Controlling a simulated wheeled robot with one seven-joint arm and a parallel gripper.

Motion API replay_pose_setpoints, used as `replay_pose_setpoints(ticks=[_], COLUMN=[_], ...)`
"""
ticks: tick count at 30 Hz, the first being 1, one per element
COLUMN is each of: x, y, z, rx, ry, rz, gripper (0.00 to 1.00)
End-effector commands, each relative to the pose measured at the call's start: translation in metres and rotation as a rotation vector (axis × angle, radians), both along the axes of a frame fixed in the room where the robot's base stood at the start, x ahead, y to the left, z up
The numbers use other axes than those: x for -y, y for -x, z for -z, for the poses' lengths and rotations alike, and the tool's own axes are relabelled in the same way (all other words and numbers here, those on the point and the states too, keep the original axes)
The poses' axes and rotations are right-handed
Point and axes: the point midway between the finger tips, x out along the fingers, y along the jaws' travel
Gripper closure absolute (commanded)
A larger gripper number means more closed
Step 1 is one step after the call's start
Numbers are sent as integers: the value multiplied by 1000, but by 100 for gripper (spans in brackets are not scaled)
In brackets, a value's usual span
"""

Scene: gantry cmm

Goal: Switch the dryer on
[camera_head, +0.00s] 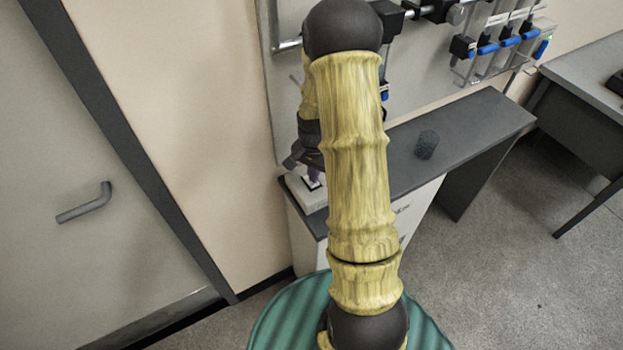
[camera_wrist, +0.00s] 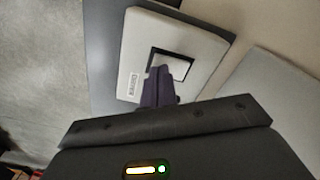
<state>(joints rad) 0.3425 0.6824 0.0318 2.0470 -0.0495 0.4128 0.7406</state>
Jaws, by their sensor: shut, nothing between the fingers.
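A white switch box (camera_wrist: 205,40) with a small printed label lies on the dark bench top in the wrist view. A pale rocker (camera_wrist: 181,68) in a black frame is set in its face. My gripper (camera_wrist: 162,72) is shut and empty, its purple fingertips over the rocker and hiding part of it. I cannot tell whether they touch it. In the head view the white box (camera_head: 311,195) shows left of my arm, with my gripper (camera_head: 314,175) just above it.
A dark block (camera_head: 427,145) stands on the bench (camera_head: 480,125) right of my arm. A wall panel (camera_head: 425,60) with blue-handled valves (camera_head: 508,38) is behind. A door (camera_head: 100,170) is at left, a desk (camera_head: 595,80) at right. Floor at right front is clear.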

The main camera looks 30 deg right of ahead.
Motion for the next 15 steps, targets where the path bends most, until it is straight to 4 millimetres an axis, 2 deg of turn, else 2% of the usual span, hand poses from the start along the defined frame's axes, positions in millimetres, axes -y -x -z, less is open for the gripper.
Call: replay_pose_setpoints(ticks=[15], x=[0], y=[0], z=[7], rx=[0], ry=[0], rz=[0], gripper=[100])
